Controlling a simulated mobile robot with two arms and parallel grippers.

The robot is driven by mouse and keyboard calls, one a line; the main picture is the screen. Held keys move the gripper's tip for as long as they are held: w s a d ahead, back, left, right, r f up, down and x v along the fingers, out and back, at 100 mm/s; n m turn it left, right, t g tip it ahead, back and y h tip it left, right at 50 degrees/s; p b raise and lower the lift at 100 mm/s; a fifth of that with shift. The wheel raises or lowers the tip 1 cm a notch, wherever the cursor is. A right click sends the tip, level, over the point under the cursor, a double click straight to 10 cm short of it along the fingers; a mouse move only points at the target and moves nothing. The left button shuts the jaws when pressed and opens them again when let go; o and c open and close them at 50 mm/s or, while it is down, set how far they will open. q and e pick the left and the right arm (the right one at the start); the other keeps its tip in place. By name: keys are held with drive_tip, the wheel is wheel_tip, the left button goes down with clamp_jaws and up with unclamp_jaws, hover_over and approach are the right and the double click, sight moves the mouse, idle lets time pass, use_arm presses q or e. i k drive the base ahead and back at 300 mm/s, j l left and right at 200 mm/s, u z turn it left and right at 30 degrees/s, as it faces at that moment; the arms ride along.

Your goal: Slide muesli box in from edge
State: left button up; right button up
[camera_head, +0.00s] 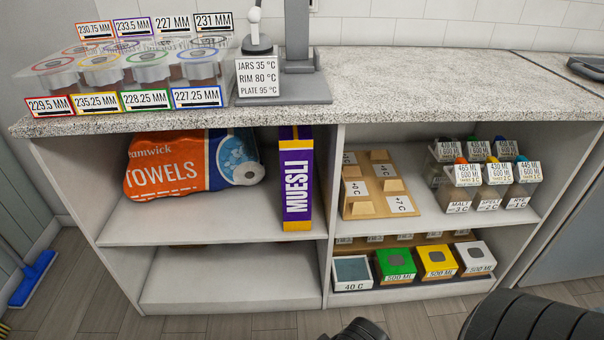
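The muesli box (296,180) is purple with white lettering and yellow bands at the top and bottom. It stands upright at the right end of the upper left shelf (205,225), beside the middle divider. Its narrow lettered side faces out, and its bottom is close to the shelf's front edge. I cannot tell whether it overhangs. Neither gripper's fingers show. Dark parts of my own body show at the bottom centre and bottom right, well below the box and apart from it.
An orange towel pack (180,165) lies left of the box, with a gap between. Right of the divider are a wooden stepped rack (376,187) and several labelled jars (465,185). Small labelled boxes (395,264) stand below. The lower left shelf (230,280) looks mostly clear.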

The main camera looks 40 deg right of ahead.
sight(296, 142)
drive_tip(key=i+j, duration=0.15)
drive_tip(key=i, duration=0.3)
drive_tip(key=i+j+z, duration=0.1)
drive_tip(key=i, duration=0.35)
drive_tip(key=z, duration=2.1)
